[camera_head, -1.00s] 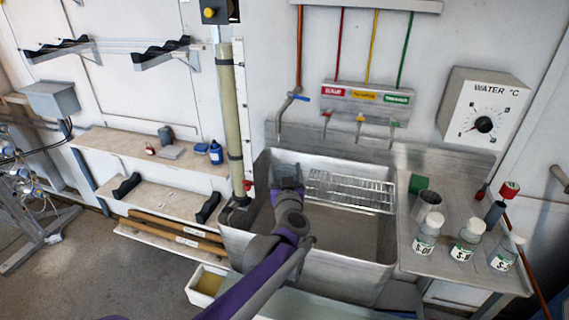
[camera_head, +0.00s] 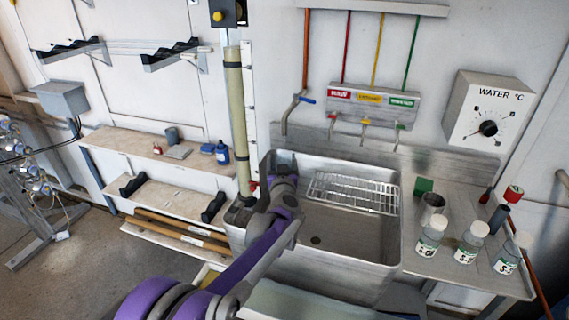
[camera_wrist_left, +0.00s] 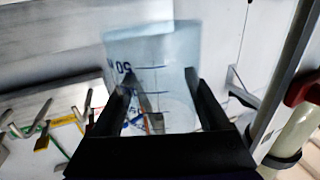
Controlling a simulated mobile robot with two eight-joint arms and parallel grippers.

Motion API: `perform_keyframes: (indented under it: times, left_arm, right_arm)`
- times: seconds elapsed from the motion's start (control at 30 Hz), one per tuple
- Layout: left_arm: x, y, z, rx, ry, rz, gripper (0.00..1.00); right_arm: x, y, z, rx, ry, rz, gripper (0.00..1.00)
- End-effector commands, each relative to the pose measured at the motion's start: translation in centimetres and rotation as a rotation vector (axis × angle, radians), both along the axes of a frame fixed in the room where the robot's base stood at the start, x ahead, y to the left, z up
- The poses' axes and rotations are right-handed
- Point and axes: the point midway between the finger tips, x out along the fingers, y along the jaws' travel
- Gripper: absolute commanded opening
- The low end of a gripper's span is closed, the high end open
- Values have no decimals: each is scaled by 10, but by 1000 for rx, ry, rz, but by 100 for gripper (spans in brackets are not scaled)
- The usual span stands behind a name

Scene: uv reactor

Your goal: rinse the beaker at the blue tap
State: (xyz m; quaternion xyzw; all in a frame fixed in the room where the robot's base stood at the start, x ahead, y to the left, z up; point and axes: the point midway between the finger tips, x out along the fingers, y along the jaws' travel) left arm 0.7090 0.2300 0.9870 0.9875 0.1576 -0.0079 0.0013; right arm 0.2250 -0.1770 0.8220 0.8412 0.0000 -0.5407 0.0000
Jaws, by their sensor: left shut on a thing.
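The beaker (camera_wrist_left: 155,72) is clear with blue markings and a "50" in the left wrist view. My left gripper (camera_wrist_left: 158,92) is shut on it, with one finger on each side. I cannot tell how far it is tilted. In the head view my left gripper (camera_head: 284,162) is over the back left corner of the sink (camera_head: 385,249), below the spout of the blue tap (camera_head: 306,99); the beaker is hidden there behind my gripper and arm. I see no clear water stream. My right gripper is not in view.
A wire rack (camera_head: 352,190) spans the back of the sink. Red, yellow and green taps (camera_head: 365,122) are on the wall to the right. Several labelled bottles (camera_head: 470,242) and a metal cup (camera_head: 431,207) stand on the right drainer. A vertical pipe (camera_head: 238,120) stands left of the sink.

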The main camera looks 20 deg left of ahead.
Motion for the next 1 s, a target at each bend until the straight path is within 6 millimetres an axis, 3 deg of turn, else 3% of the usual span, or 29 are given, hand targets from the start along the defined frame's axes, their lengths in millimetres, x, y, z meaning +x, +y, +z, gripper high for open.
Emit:
perform_keyframes:
  times: [0.5,1.0]
  left_arm:
    - [38,25,-10,0,0,1,20]
    - [43,29,-10,1,0,0,20]
  right_arm:
    - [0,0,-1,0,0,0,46]
    - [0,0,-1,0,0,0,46]
